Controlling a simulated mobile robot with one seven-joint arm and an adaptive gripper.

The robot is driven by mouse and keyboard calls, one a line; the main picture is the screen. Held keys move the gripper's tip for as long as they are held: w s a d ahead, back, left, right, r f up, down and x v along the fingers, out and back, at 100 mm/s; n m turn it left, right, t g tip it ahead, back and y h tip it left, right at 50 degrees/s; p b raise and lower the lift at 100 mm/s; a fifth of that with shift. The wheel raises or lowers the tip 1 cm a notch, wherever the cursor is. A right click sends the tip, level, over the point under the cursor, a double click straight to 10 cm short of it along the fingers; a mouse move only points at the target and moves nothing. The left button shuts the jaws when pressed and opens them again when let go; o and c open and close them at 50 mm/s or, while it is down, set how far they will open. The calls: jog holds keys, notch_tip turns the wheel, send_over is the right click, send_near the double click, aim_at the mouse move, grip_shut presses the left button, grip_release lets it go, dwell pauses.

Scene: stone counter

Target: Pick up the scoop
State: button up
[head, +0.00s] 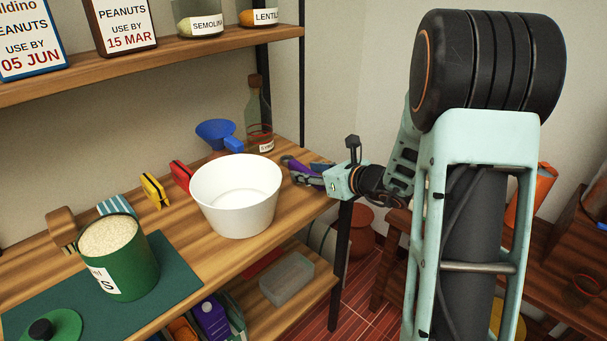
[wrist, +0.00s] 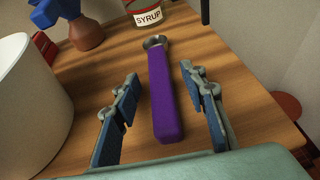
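The scoop (wrist: 163,92) has a long purple handle and a small metal head at its far end. It lies on the wooden counter in the wrist view, its handle end toward me. My gripper (wrist: 157,82) is open, with one blue-padded finger on each side of the purple handle and a visible gap on both sides. In the head view my gripper (head: 306,174) is at the counter's right end, and a bit of the purple scoop (head: 296,166) shows by the fingers. The rest of it is hidden there.
A white bowl (head: 238,195) stands left of my gripper. A blue funnel-like object (head: 216,132) and a syrup bottle (head: 258,120) stand behind. A green canister (head: 124,265) sits on a green mat (head: 180,275). The counter's right edge is close to my gripper.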

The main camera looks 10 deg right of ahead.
aim_at(309, 172)
jog(key=shift+w, duration=0.15)
grip_shut()
dwell(0.4)
jog(key=shift+r, duration=0.6)
notch_tip(309, 172, up, 3)
jog(key=shift+f+p, duration=0.15)
jog(key=shift+p, duration=0.45)
jog(key=s+r, duration=0.1)
jog(key=s+d+r+p, duration=0.1)
jog(key=r, duration=0.1)
jog(key=s+r, duration=0.2)
jog(key=shift+s+d, duration=0.1)
jog(key=shift+d, duration=0.2)
jog(key=a+p+v, duration=0.1)
jog(key=v, duration=0.9)
jog(key=shift+s+a+p, duration=0.15)
jog(key=shift+s+p, duration=0.25)
jog(key=shift+s, duration=0.1)
